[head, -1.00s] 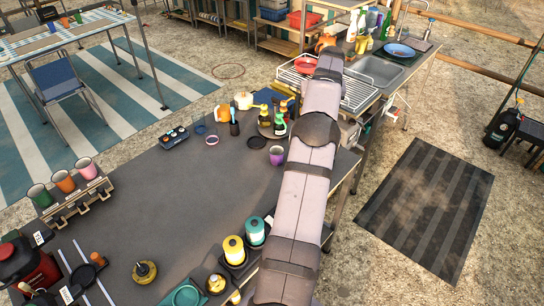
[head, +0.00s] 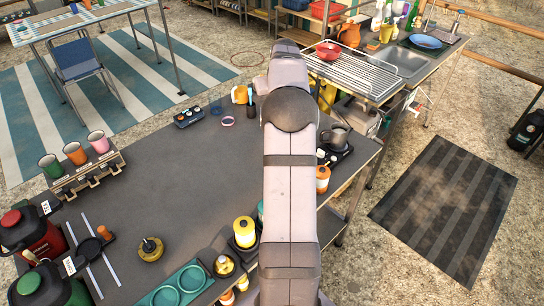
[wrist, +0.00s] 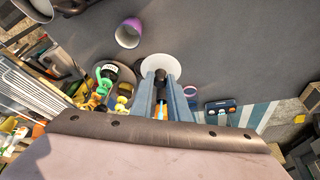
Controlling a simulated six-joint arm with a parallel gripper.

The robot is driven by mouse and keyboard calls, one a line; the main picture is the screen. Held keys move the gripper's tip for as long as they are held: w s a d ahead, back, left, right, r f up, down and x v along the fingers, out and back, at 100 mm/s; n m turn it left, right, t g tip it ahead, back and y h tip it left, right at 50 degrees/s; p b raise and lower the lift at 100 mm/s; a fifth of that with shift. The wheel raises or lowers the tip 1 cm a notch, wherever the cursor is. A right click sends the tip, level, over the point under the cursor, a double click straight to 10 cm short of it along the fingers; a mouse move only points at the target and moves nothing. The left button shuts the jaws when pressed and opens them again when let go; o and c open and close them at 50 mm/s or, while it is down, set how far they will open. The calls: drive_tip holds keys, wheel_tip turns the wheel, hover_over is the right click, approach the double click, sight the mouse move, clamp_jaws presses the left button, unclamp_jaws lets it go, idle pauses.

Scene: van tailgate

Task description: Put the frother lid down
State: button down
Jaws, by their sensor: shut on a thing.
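The frother lid is a pale round disc with a dark knob (wrist: 160,63), in the wrist view. My gripper (wrist: 161,85) is shut on its knob, with one blue-grey finger on each side. The lid is over or at the grey table top (head: 150,215); I cannot tell whether it touches. In the head view my arm hides the lid and my gripper. A grey metal jug (head: 338,137), perhaps the frother, stands on a dark base right of my arm.
In the wrist view a purple cup (wrist: 129,33) is above left of the lid, and green and yellow bottles (wrist: 108,73) stand close on its left. To its right are a ring (wrist: 190,90) and a dark control box (wrist: 220,106). The table's left-middle is clear.

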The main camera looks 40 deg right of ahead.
drive_tip(key=f, duration=0.1)
drive_tip(key=s+a+f, duration=0.1)
drive_tip(key=f, duration=0.1)
drive_tip(key=a+f, duration=0.1)
drive_tip(key=f, duration=0.1)
drive_tip(key=shift+s+f, duration=0.1)
drive_tip(key=shift+s, duration=0.1)
drive_tip(key=shift+w+d+m, duration=0.3)
drive_tip(key=shift+w+d, duration=0.2)
drive_tip(key=shift+d, duration=0.05)
drive_tip(key=shift+f, duration=0.15)
drive_tip(key=shift+f+p, duration=1.55)
drive_tip(key=shift+f, duration=3.35)
drive_tip(key=shift+f, duration=0.1)
